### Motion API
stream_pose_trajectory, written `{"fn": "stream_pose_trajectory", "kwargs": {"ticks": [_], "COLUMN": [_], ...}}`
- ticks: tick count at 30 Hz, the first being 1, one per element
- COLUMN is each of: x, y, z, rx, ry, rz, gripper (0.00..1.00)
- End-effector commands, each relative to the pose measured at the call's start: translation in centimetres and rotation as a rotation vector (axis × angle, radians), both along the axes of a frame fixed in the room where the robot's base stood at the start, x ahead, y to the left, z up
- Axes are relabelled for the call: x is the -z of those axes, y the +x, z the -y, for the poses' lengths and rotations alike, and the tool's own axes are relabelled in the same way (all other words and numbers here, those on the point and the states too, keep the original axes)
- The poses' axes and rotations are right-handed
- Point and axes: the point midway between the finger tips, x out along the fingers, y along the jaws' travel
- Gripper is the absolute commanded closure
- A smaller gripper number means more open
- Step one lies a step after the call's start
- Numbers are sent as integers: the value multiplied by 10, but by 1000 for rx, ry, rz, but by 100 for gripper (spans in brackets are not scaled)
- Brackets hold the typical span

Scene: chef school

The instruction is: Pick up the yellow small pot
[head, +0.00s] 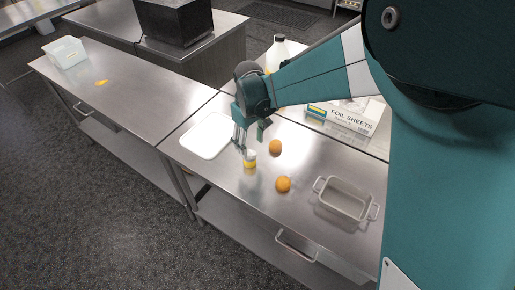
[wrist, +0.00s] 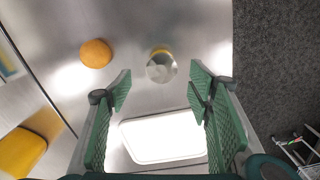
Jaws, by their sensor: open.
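The yellow small pot (head: 250,164) stands upright on the steel table, with a pale top and a yellow lower part. In the wrist view the pot (wrist: 161,67) is seen from above, centred beyond the fingertips. My gripper (head: 244,139) is above and slightly to the left of the pot in the head view. In the wrist view my gripper (wrist: 160,82) has its green fingers spread wide, with nothing between them but a view of the table and tray. The pot is apart from both fingers.
A white tray (head: 208,135) lies left of the pot; two orange round fruits (head: 275,147) (head: 283,184) lie to its right. A grey baking dish (head: 347,200), a foil sheets box (head: 355,117) and a bottle (head: 278,50) stand further off. The table's front edge is near the pot.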

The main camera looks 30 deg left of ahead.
Motion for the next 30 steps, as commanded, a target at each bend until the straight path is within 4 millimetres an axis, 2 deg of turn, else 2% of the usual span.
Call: {"fn": "stream_pose_trajectory", "kwargs": {"ticks": [14,24,30], "x": [5,27,29], "y": [-2,-2,-2], "z": [-4,-4,-3], "rx": [-9,-8,-8], "ry": [-3,-3,-3], "rz": [-3,-3,-3], "gripper": [49,49,49]}}
